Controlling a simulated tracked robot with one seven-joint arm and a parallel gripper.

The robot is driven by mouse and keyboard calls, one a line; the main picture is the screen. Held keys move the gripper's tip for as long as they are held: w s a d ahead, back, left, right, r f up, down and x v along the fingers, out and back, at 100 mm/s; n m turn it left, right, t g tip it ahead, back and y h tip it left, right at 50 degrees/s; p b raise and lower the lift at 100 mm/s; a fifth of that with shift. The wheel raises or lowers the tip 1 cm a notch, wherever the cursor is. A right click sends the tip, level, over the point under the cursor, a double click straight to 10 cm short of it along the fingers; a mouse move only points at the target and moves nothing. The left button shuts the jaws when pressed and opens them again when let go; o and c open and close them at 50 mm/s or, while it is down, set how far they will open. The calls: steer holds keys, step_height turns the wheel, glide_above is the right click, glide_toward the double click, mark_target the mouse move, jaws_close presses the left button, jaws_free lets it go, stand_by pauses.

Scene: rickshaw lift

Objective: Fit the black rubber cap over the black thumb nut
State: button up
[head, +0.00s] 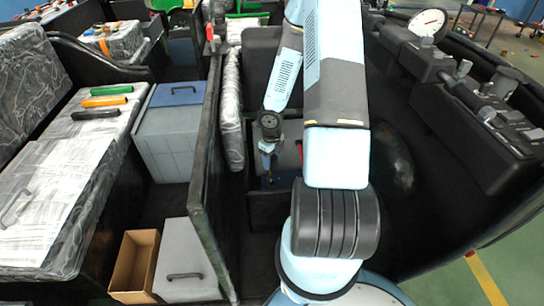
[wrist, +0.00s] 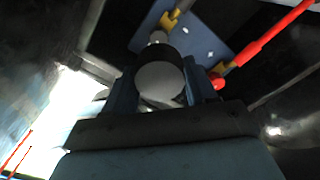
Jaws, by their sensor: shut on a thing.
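My gripper (wrist: 162,90) is shut on a short dark cylinder, which looks like the black rubber cap (wrist: 161,54); a pale grey round face of it points to the wrist camera. Just beyond it in the wrist view is a small pale grey knob (wrist: 158,37) at the edge of a blue plate (wrist: 206,40). I cannot tell whether the cap touches the knob. In the head view my gripper (head: 268,172) points down into the dark space right of the black partition, and the cap is too small to make out. I cannot identify the black thumb nut for certain.
A red bar (wrist: 270,37) and yellow fittings (wrist: 172,20) lie close to the gripper in the wrist view. In the head view, the black partition (head: 208,170) stands left of the arm. A black bench with a gauge (head: 427,22) and clamps is at the right.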

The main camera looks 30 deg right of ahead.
mark_target(271, 178)
steer(key=shift+f, duration=3.45)
steer(key=shift+a+f, duration=0.1)
steer(key=shift+f, duration=1.95)
steer(key=o, duration=1.1)
steer(key=shift+r, duration=2.8)
steer(key=shift+s+r, duration=0.1)
steer(key=shift+r, duration=3.9)
